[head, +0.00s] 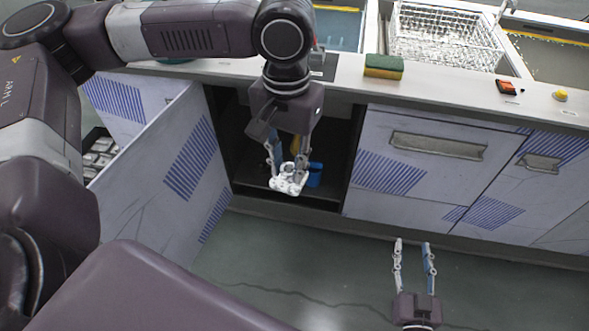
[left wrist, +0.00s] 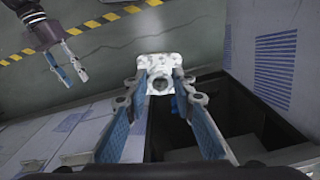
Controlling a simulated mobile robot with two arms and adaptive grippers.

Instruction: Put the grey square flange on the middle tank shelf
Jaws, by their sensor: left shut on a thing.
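The pale grey-white square flange (head: 289,180) has lobed corners and a round hole, seen in the left wrist view (left wrist: 160,72). My left gripper (head: 287,170) is shut on it and holds it in front of the open cabinet below the counter. The middle tank (head: 392,35) is in the counter at the top of the head view. A white wire basket (head: 445,38) sits in it, and I cannot tell a separate shelf there. My right gripper (head: 413,243) is open and empty above the floor, apart from the flange.
The open cabinet (head: 335,150) is dark inside, with a blue container (head: 315,174) behind the flange. Its door (head: 165,165) stands open at left. A green-yellow sponge (head: 383,67), a red-black item (head: 507,87) and a yellow knob (head: 560,95) are on the counter's front edge.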

